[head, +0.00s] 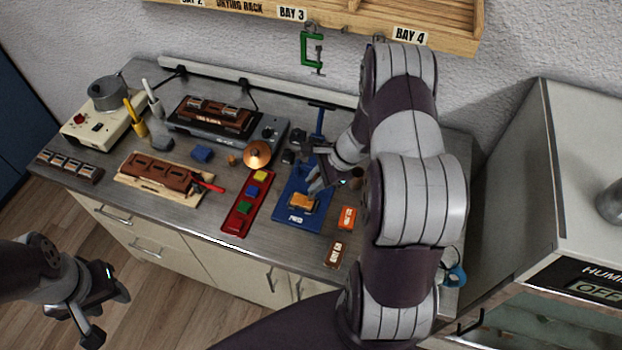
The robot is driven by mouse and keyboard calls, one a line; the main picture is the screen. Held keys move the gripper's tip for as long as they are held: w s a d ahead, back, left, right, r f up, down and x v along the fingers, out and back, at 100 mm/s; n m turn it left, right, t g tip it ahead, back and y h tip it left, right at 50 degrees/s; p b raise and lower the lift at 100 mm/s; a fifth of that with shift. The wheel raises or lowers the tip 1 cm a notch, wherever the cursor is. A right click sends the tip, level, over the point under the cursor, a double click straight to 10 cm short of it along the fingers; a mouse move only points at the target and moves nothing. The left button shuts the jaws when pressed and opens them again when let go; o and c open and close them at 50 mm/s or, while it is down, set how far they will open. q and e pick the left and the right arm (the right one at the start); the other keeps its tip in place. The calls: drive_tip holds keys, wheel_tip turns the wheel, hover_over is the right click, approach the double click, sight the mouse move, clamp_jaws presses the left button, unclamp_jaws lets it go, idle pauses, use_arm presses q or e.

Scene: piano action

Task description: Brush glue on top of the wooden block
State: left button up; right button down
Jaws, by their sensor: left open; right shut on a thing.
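A blue press (290,216) with a labelled base stands right of centre on the workbench. A small orange-tan block (303,202), likely the wooden block, sits on it. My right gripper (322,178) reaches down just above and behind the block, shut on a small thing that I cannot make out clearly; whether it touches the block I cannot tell. A metal pot (110,92) stands on a cream heater (102,130) at the far left. My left gripper (92,312) is open and empty, low in front of the bench.
A red tray (235,217) holds coloured blocks. Brown (336,253) and orange (347,217) pieces lie right of the press. A copper lamp (257,153), yellow (135,126) and white (152,100) upright tools stand farther left. A drying rack (345,25) hangs above.

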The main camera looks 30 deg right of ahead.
drive_tip(key=shift+s+d, duration=0.2)
drive_tip(key=shift+s, duration=0.05)
drive_tip(key=shift+w, duration=0.1)
drive_tip(key=shift+w+a+f, duration=0.15)
drive_tip(key=shift+w+a, duration=0.5)
drive_tip(key=shift+a, duration=0.05)
wheel_tip(320, 180, up, 7)
drive_tip(key=p, duration=0.5)
